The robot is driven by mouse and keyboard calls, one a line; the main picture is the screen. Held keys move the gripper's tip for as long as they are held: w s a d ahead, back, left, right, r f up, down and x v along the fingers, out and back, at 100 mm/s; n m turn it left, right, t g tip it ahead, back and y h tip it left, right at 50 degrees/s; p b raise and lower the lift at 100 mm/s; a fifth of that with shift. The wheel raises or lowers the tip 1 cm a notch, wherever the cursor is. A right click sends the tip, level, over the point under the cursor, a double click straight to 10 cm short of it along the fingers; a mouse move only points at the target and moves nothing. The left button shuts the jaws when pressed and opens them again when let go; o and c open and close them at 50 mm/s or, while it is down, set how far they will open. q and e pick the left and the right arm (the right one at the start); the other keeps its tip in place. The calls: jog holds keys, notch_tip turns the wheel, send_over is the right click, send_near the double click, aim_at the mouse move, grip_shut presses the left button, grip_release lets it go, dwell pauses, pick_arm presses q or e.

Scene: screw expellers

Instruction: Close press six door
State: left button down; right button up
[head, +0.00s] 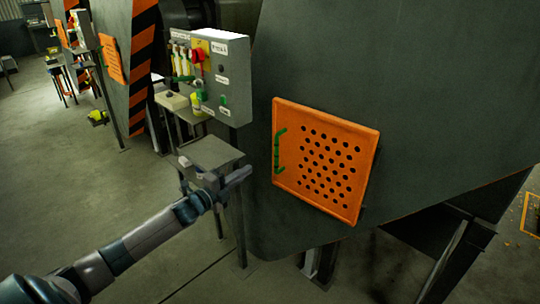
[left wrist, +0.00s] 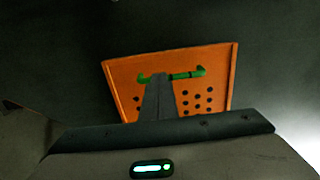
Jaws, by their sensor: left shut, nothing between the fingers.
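The press door (head: 325,155) is an orange panel with several round holes, set on the dark grey press body (head: 350,60). It looks flush or nearly flush with the body; I cannot tell whether a small gap is left. A green handle (head: 279,150) runs along its left edge. My left gripper (head: 247,172) is shut and empty, a little left of the handle and apart from it in the head view. In the left wrist view the door (left wrist: 222,90) lies ahead, and the shut fingers (left wrist: 159,92) cover part of it and of the green handle (left wrist: 188,75). My right gripper is out of view.
A grey control box (head: 228,85) with red, yellow and green parts stands above and left of my left gripper. A small grey stand (head: 212,152) is just behind the gripper. Another orange door (head: 113,60) shows farther left. Open floor (head: 60,190) lies at left.

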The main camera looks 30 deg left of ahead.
pick_arm(q)
jog(key=w+d+p, duration=0.2)
jog(key=w+p, duration=0.2)
jog(key=w, duration=0.9)
jog(key=shift+p, duration=0.3)
